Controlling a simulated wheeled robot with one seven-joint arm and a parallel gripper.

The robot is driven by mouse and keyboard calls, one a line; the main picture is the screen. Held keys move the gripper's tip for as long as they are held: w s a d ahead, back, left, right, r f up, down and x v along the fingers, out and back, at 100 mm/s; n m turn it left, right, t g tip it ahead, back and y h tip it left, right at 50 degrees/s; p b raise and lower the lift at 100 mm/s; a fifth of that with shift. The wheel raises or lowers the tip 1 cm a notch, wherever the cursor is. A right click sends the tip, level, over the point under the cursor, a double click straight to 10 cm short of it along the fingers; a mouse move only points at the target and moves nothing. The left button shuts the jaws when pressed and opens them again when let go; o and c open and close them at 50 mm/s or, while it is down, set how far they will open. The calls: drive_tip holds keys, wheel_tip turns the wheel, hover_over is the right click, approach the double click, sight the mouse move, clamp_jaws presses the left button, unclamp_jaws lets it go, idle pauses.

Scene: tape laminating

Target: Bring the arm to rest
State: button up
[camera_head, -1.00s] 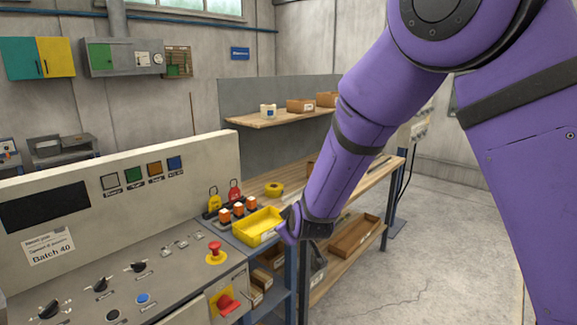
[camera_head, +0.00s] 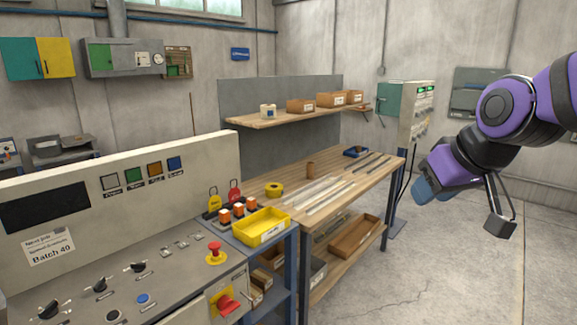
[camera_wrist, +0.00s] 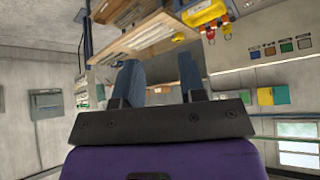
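My arm is purple and black and reaches in from the right edge in the head view. My gripper (camera_head: 424,190) hangs in the air to the right of the wooden workbench (camera_head: 395,168), clear of it. Its two blue fingers show apart in the wrist view (camera_wrist: 158,78), with nothing between them, so it is open and empty. The wrist view is tipped over, with the bench and a yellow bin at its top.
A yellow bin (camera_head: 262,228) stands beside the control panel (camera_head: 120,180). A grey-green cabinet (camera_head: 405,110) stands behind the bench. The floor at right is free.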

drive_tip(key=s+d+m+h, duration=0.1)
drive_tip(key=s+d, duration=0.2)
drive_tip(key=s, duration=0.4)
drive_tip(key=s+d+r+m+g+h, duration=0.1)
drive_tip(key=s+d+m, duration=0.1)
drive_tip(key=s, duration=0.5)
drive_tip(key=shift+s+d, duration=0.2)
drive_tip(key=shift+d, duration=0.55)
